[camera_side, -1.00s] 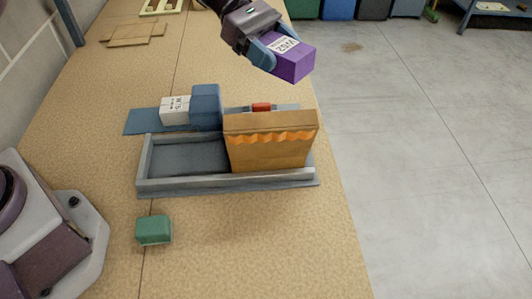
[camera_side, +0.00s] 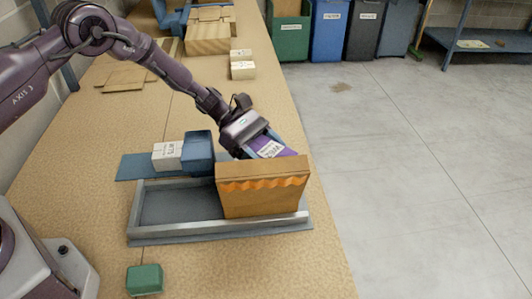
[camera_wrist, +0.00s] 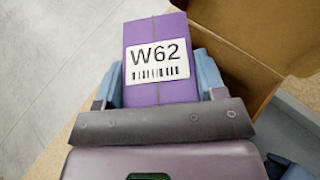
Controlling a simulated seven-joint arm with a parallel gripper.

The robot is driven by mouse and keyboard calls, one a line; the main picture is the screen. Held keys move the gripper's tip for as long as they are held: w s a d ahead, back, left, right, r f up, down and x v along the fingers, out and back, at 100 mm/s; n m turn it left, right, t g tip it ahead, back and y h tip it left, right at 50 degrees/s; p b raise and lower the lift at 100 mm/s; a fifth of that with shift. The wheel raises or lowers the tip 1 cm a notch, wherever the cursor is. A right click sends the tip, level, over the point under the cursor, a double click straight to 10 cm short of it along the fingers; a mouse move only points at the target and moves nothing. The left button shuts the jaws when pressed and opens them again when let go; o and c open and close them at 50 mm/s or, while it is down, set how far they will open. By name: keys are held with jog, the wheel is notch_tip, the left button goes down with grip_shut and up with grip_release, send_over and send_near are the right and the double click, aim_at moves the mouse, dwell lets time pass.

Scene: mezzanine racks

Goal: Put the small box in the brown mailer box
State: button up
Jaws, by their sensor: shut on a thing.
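The small box is purple with a white W62 label; it shows in the side view (camera_side: 288,153) and large in the wrist view (camera_wrist: 160,92). My gripper (camera_side: 266,143) is shut on it, with blue fingers on either side in the wrist view (camera_wrist: 158,76). The brown mailer box (camera_side: 262,196) stands on the right part of a grey tray. The small box is tilted, just behind and above its front wall, which hides the lower end. In the wrist view the open mailer box (camera_wrist: 262,28) lies to the right of the small box. I cannot tell whether they touch.
A white box (camera_side: 166,157) and a blue block (camera_side: 198,152) stand behind the grey tray (camera_side: 133,218). A green block (camera_side: 145,279) lies in front. Several wooden pieces are at the far end. The table's right edge is close to the mailer box.

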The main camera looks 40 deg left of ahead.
jog(key=shift+f, duration=0.25)
jog(key=shift+f, duration=0.1)
jog(key=o, duration=1)
jog(key=shift+c, duration=0.2)
